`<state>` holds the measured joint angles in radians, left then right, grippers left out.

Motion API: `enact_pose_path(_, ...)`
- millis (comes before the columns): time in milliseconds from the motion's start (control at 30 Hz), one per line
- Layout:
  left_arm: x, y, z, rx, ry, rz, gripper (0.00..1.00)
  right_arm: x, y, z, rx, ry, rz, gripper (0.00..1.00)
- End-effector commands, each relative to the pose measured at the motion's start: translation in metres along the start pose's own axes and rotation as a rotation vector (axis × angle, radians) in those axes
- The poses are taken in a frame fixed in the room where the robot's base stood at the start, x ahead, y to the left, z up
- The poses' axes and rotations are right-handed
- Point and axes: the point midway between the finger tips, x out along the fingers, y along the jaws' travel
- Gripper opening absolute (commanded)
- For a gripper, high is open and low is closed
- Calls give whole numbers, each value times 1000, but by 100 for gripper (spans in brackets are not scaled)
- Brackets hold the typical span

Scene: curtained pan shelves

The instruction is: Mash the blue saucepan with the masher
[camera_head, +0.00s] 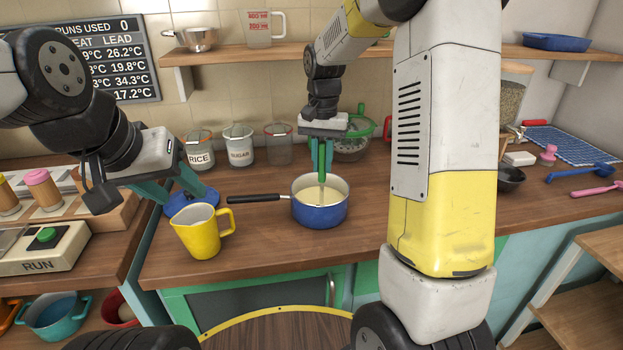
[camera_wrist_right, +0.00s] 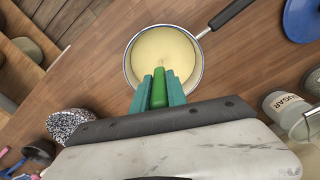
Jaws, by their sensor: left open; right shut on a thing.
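The blue saucepan (camera_head: 320,213) stands upright on the wooden counter, its black handle pointing left and pale yellow contents inside. It also shows from above in the right wrist view (camera_wrist_right: 129,69). My right gripper (camera_head: 321,165) is above the pan, shut on the green handle of the masher (camera_head: 322,177). The green handle also shows between the fingers in the right wrist view (camera_wrist_right: 158,88). The masher points down into the pan; its lower end is hidden in the contents. My left gripper (camera_head: 172,192) is open and empty, left of the pan, behind the yellow jug.
A yellow jug (camera_head: 196,232) stands at the counter's front left, with a blue lid-like disc (camera_head: 205,193) behind it. Rice (camera_head: 199,152) and sugar (camera_head: 239,147) jars stand at the back. A green-handled colander (camera_head: 350,151) is behind the pan. The counter just left of the pan is clear except for its handle.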

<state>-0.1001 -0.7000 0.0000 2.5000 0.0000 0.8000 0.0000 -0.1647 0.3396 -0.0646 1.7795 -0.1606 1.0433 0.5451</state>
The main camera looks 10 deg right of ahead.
Motion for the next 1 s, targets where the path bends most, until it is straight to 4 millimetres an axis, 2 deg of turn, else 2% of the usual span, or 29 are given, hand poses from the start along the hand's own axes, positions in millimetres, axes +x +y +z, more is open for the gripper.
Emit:
enact_pose_path(267,0,0,0,0,0,0,48,-9,-7,-5,0,2,-2,0)
enact_pose_path(1000,0,0,0,0,0,0,48,-84,-6,-5,0,3,-2,0)
